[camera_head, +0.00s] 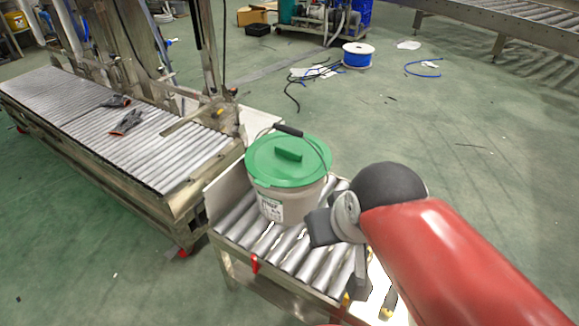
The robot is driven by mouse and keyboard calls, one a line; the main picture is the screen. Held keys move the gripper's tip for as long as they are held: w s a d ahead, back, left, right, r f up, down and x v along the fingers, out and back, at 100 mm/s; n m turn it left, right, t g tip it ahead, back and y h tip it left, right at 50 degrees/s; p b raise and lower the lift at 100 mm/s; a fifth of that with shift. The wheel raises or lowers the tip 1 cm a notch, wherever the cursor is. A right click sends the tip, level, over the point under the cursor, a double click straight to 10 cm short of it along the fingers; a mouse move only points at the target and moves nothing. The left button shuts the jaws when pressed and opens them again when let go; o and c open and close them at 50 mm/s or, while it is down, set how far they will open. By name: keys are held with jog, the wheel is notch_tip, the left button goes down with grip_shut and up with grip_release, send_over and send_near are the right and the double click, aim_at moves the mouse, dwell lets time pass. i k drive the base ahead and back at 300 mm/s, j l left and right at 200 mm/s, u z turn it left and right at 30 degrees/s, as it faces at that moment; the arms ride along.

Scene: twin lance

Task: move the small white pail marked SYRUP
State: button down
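A white pail (291,205) with a green lid (289,160) stands upright on a short roller conveyor (233,234). Its wire handle, with a dark grip (289,130), is raised above the far side of the lid. A small label (271,210) is on the front of the pail; its text is too small to read for sure. My gripper (335,245) is at the pail's lower right, at the end of my red arm. It partly hides the pail's right side. I cannot tell whether it touches the pail or how its fingers stand.
A longer roller conveyor (130,128) with dark gloves (127,121) on it and a metal frame stands at the left. A blue cable spool (358,55) and loose cables lie on the green floor behind. The floor at the right is mostly clear.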

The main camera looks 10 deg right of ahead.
aim_at(283, 206)
jog(key=k+j+z, duration=0.1)
jog(key=j, duration=0.2)
jog(key=i+j+z, duration=0.1)
jog(key=i+j, duration=0.2)
jog(key=i+j+z, duration=0.1)
jog(key=i+j, duration=0.15)
jog(key=j, duration=0.3)
jog(key=i+j, duration=0.25)
jog(key=j, duration=0.2)
jog(key=z, duration=0.05)
